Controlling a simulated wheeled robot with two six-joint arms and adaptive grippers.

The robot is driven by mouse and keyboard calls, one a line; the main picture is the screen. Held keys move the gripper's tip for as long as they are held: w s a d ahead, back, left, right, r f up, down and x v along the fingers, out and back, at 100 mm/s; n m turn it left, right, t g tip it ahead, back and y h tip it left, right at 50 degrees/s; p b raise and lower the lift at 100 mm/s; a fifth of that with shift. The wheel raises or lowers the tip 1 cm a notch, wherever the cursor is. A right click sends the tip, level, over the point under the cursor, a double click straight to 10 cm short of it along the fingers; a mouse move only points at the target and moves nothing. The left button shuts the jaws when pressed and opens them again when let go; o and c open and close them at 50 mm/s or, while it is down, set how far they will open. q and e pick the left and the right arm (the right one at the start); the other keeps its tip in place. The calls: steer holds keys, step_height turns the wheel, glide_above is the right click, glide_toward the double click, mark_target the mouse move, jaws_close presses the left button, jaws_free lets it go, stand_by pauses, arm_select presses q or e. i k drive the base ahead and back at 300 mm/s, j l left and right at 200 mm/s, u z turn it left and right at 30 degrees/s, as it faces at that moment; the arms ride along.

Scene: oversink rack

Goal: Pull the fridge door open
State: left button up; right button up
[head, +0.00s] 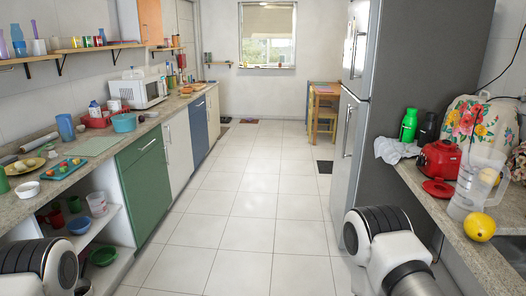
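The tall grey fridge (415,75) stands right of the aisle, with its door side facing left into the aisle. Its upper door (357,45) and lower door (345,165) both look shut, seen at a steep angle. A vertical handle (347,132) is on the lower door and another handle (354,50) is on the upper door. Parts of my arms show at the bottom left and bottom right corners. The right one overlaps the fridge's lower part in the picture. Neither gripper is in view, and nothing shows touching the handles.
The tiled aisle floor (245,205) is clear. A right counter (450,225) holds a red appliance (438,160), a clear jug (475,185), a lemon (479,227) and a green bottle (408,125). Cabinets with a green door (148,190) line the left.

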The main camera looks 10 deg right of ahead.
mark_target(353, 112)
steer(key=i+l+z, duration=0.2)
steer(key=i, duration=0.3)
steer(key=i+z, duration=0.25)
steer(key=i, duration=0.2)
steer(key=i+j+z, duration=0.2)
steer(key=i, duration=0.3)
steer(key=i+j+z, duration=0.1)
steer(key=i+z, duration=0.15)
steer(key=i, duration=0.25)
steer(key=i+j+z, duration=0.2)
steer(key=i, duration=0.25)
